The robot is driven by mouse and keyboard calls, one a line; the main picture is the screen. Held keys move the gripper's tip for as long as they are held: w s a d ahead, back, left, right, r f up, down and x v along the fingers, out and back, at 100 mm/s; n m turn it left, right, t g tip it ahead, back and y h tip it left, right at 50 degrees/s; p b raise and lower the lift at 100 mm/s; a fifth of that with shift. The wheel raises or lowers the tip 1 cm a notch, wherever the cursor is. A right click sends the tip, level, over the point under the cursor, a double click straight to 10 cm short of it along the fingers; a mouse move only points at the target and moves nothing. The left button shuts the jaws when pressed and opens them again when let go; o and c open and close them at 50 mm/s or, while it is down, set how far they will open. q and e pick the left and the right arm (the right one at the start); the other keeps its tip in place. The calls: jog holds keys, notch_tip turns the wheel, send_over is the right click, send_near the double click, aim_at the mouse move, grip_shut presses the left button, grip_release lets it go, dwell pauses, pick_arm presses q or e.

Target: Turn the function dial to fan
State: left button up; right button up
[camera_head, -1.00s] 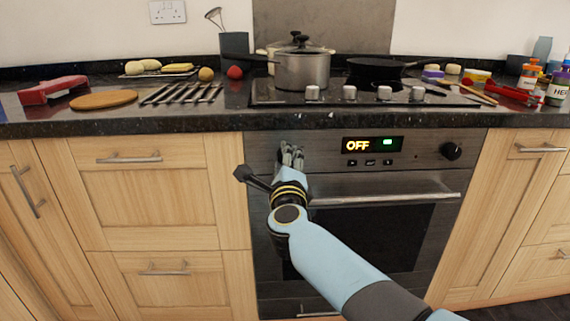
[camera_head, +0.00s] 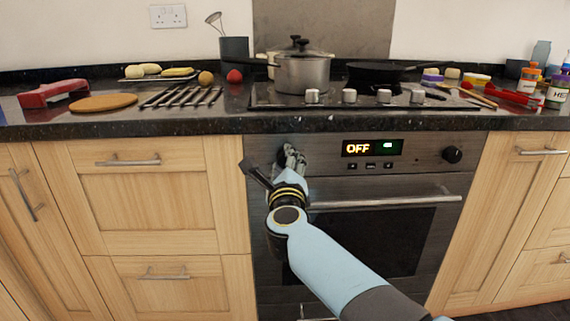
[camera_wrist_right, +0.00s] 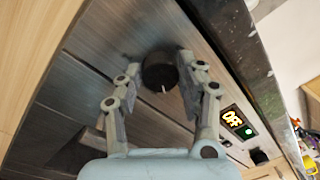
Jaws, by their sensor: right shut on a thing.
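The function dial (camera_wrist_right: 160,72) is a dark round knob with a white mark, at the left end of the oven's control panel. My right gripper (camera_head: 292,153) is at this dial and hides most of it in the head view. In the right wrist view the fingers (camera_wrist_right: 157,70) are on either side of the dial and shut on it. The oven display (camera_head: 372,147) reads OFF in yellow, with a small green icon beside it. My left gripper is not in view.
A second black knob (camera_head: 452,155) is at the panel's right end. The oven door handle (camera_head: 400,201) runs just below the panel. The granite worktop (camera_head: 200,123) overhangs above, with hob knobs (camera_head: 349,96) and a steel pot (camera_head: 302,73).

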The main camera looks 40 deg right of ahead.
jog(key=o, duration=1.2)
jog(key=shift+f, duration=0.1)
jog(key=shift+c, duration=0.2)
jog(key=v, duration=0.7)
jog(key=shift+s+a, duration=0.2)
jog(key=shift+s, duration=0.05)
